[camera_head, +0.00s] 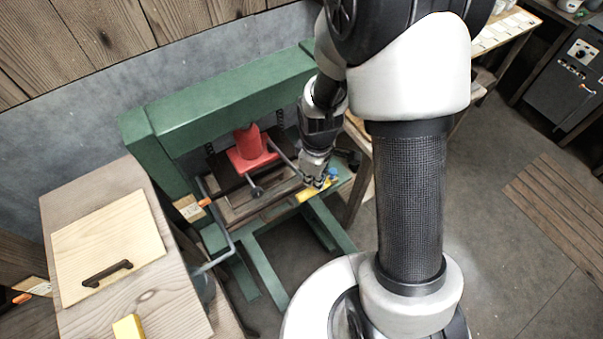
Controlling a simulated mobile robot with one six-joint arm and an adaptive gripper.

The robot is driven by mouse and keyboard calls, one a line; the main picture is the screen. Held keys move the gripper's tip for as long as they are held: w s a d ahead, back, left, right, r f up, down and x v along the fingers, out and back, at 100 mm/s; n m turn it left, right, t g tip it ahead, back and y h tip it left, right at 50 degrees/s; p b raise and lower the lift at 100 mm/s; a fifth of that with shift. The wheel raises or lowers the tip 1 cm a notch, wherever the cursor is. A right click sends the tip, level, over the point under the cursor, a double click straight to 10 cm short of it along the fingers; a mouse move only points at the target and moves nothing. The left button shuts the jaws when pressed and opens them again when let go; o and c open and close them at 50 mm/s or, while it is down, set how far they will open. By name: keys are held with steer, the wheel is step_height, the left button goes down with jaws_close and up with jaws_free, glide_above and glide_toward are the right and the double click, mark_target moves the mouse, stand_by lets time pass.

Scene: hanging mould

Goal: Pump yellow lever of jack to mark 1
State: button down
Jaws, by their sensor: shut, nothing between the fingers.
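A red jack (250,150) stands inside a green press frame (225,100), left of my arm in the head view. A yellow bar (304,196) lies at the front right of the frame, by the fingertips. It may be the jack's yellow lever, but I cannot tell how it joins the jack. My gripper (315,183) is shut and empty, pointing down at the yellow bar. I cannot tell whether it touches the bar. A grey rod with a dark round knob (257,191) slants in front of the jack. I cannot make out mark 1.
A wooden cabinet (75,190) with a dark handle and a yellow block (128,327) on top stands at the left. A small blue object (333,173) sits right of my gripper. A grey bent bar with an orange tip (204,202) is at the frame's left. Floor at right is open.

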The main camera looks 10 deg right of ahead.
stand_by(0.5)
steer(key=shift+f+b, duration=1.05)
steer(key=shift+b, duration=0.2)
stand_by(1.5)
steer(key=shift+f, duration=0.1)
step_height(320, 180, down, 14)
steer(key=b, duration=1.2)
step_height(320, 180, up, 14)
steer(key=p, duration=1.1)
steer(key=shift+p, duration=0.3)
